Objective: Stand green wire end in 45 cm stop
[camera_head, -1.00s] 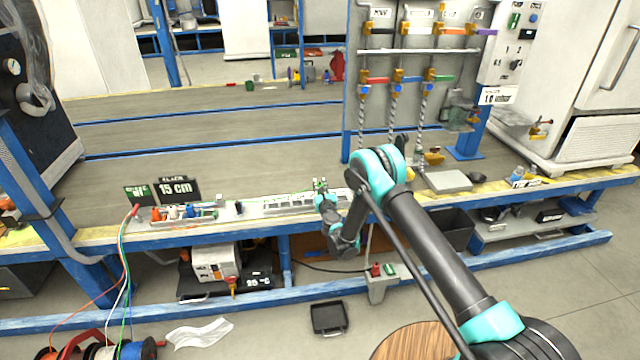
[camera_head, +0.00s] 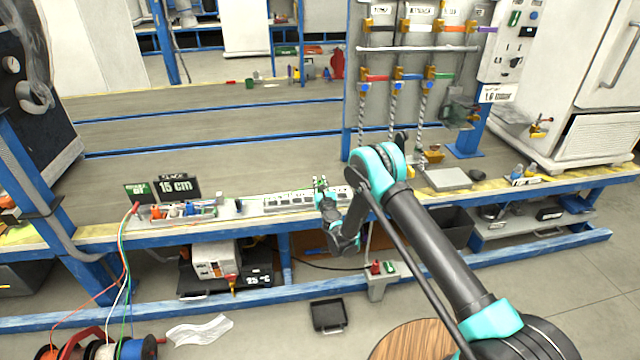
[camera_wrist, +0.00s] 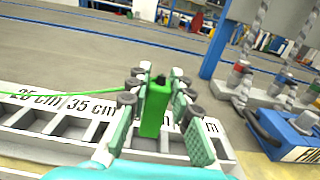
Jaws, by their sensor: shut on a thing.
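My gripper (camera_wrist: 157,92) is shut on the green wire end (camera_wrist: 154,112), a green block with a dark tip, held between the two finger pads. Its thin green wire (camera_wrist: 75,97) runs off to the left. The gripper is over the white stop rack (camera_wrist: 55,125), a row of slots labelled 25 cm and 35 cm at the left. A label to the right is partly hidden by the fingers, with only "m" readable. I cannot tell whether the wire end's bottom is inside a slot. In the head view, my gripper (camera_head: 322,188) is at the rack's right part (camera_head: 290,201).
A blue device (camera_wrist: 290,135) stands right of the rack, near twisted cables. In the head view, a 15 cm sign (camera_head: 177,188) and a tray of coloured pieces (camera_head: 160,220) are to the left. The bench behind the rack is largely clear.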

